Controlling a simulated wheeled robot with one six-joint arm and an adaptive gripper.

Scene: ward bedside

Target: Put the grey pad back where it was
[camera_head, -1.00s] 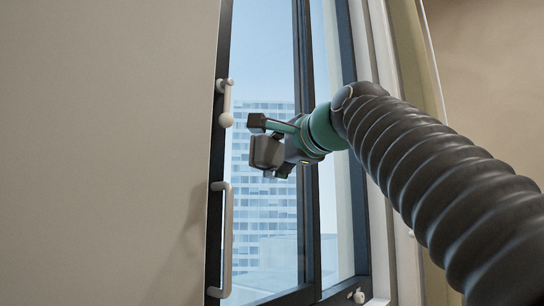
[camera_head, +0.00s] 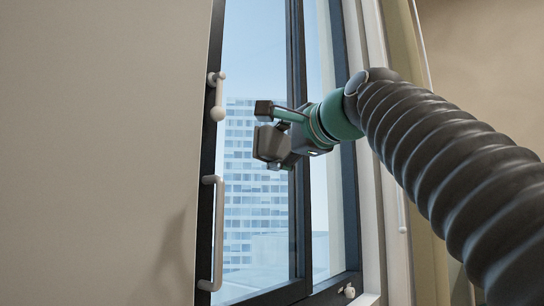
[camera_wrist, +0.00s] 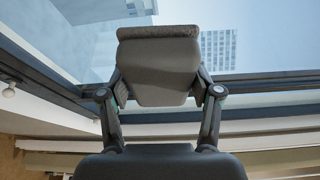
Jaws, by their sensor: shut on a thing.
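The grey pad (camera_wrist: 158,68) is between the two fingers of my gripper (camera_wrist: 160,90) in the wrist view. It is a block with a rough, textured edge on its far side. The fingers press on it from both sides. In the head view my gripper (camera_head: 285,150) is in front of the window glass, and the pad (camera_head: 270,143) shows as a dark grey shape at its end. The pad is held in the air and touches nothing else that I can see. No place where it was before can be made out.
A tall window with a dark frame (camera_head: 299,215) stands behind my gripper. A white latch (camera_head: 217,97) and a long handle (camera_head: 217,230) stick out on its left side. A plain beige panel (camera_head: 100,150) fills the left. A small knob (camera_head: 349,292) is low on the frame.

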